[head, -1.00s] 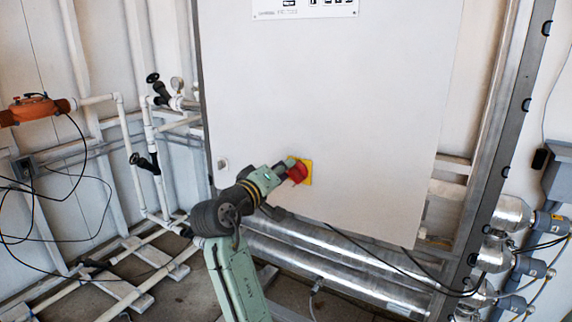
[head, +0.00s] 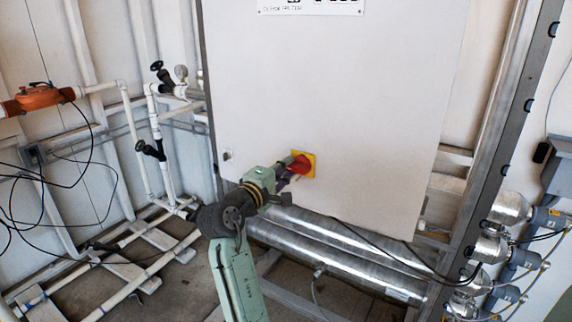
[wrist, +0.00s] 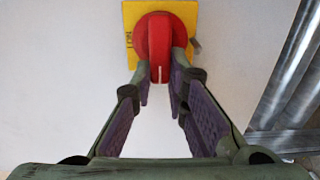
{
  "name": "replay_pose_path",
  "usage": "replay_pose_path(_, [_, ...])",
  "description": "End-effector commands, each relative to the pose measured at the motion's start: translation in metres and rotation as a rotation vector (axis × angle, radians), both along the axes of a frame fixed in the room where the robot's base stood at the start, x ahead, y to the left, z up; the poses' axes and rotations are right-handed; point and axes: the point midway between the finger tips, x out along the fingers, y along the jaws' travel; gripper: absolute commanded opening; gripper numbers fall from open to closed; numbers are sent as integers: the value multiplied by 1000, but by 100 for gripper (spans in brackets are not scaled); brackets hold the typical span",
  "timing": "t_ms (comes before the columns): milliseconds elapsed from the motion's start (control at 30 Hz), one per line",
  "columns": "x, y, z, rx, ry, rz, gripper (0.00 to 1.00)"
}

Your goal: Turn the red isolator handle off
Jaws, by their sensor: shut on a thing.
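The red isolator handle (head: 301,164) sits on a yellow square plate (head: 312,158) low on the white cabinet door. In the wrist view the round red handle (wrist: 152,42) has its raised grip bar standing upright, in line with the picture's vertical. The yellow plate (wrist: 186,12) shows behind it. My gripper (head: 290,172) reaches the handle from the lower left. In the wrist view my gripper (wrist: 161,68) has its two fingers on either side of the grip bar, closed on its lower part. The fingertips hide the sides of the bar.
The white cabinet door (head: 340,90) is flat and clear around the handle. Large silver pipes (head: 340,250) run below it. White pipework with black valves (head: 150,150) stands at the left. Silver fittings with cables (head: 490,250) are at the right.

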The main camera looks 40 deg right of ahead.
Motion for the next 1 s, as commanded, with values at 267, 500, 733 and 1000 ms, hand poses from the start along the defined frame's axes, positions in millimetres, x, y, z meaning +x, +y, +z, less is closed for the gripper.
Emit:
replay_pose_path(267, [1,1,0,-12,20,5,0])
replay_pose_path(500, [2,1,0,-11,19,5,0])
replay_pose_path(733, [1,1,0,-10,19,3,28])
replay_pose_path(1000, [0,0,0,-9,18,1,34])
